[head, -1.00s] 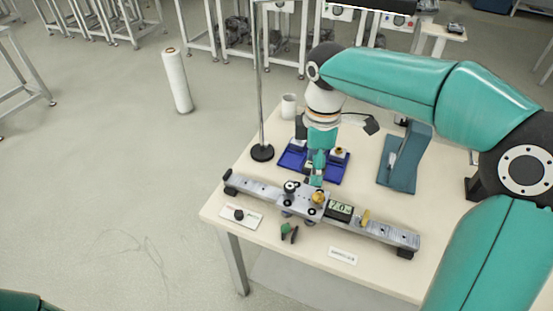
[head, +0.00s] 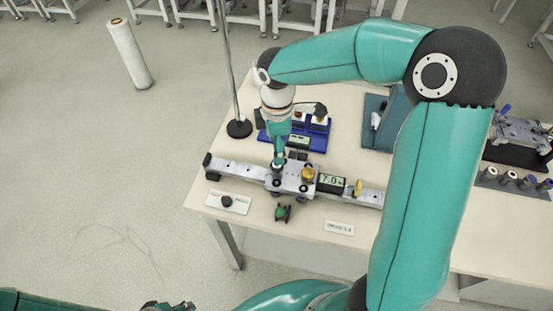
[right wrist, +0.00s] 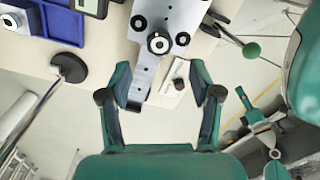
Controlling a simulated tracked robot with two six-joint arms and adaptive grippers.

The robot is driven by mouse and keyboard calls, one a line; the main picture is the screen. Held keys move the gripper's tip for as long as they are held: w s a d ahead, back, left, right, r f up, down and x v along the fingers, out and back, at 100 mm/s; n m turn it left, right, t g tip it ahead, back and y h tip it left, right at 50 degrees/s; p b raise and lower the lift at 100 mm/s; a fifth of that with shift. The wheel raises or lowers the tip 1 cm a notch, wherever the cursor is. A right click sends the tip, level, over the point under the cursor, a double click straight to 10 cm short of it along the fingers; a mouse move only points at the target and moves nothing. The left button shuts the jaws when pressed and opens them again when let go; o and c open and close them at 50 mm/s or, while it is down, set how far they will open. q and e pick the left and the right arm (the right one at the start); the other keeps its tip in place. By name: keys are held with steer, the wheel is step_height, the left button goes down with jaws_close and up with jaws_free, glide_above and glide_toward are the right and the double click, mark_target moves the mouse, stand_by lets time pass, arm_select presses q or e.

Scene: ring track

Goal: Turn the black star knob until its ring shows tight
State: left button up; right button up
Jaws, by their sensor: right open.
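A black knob with a pale round centre (right wrist: 158,42) stands on the grey carriage (right wrist: 172,12) of the rail, seen from above in the right wrist view. My right gripper (right wrist: 162,84) is open and empty, its two fingers apart below the knob in that view. In the head view my right gripper (head: 279,160) points down at the carriage's left part and hides most of the knob. I cannot read any ring on the knob. A part of my left gripper (head: 168,305) shows at the bottom edge; its jaws cannot be made out.
A dark knob (head: 227,201) lies on a white card. A stand's pole (head: 227,70) rises behind.

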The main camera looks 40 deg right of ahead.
mark_target(277, 167)
step_height(277, 167, down, 7)
steer(key=shift+r, duration=0.1)
stand_by(0.3)
steer(key=c, duration=1.2)
steer(key=shift+o, duration=0.2)
steer(key=shift+w, duration=0.1)
